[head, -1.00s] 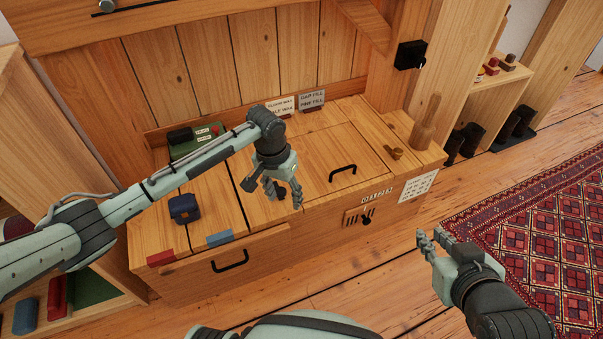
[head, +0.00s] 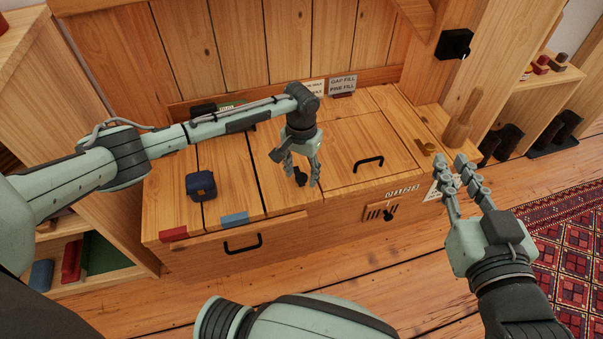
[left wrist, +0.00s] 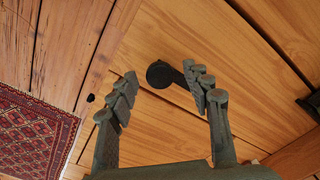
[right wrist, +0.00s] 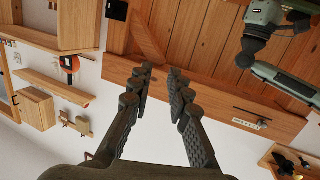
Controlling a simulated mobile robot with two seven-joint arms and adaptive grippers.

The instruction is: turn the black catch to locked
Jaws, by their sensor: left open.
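The black catch (left wrist: 160,74) shows in the left wrist view as a round pivot with a short lever on the wooden bench top. Its lever points right and its end is partly hidden behind the right-hand finger. In the head view, the catch (head: 300,178) is a small dark shape between my left fingers. My left gripper (head: 302,176) is open and points down over it; it also shows in the left wrist view (left wrist: 165,90). I cannot tell whether a finger touches the catch. My right gripper (head: 467,178) is open and empty, held up at the right; its fingers show in the right wrist view (right wrist: 160,80).
The bench (head: 240,190) has a lid with a black handle (head: 368,163) and a drawer handle (head: 243,244). A dark blue object (head: 201,185) stands left on it, a wooden mallet (head: 463,120) right. A slotted plate with a black knob (head: 389,214) is on its front.

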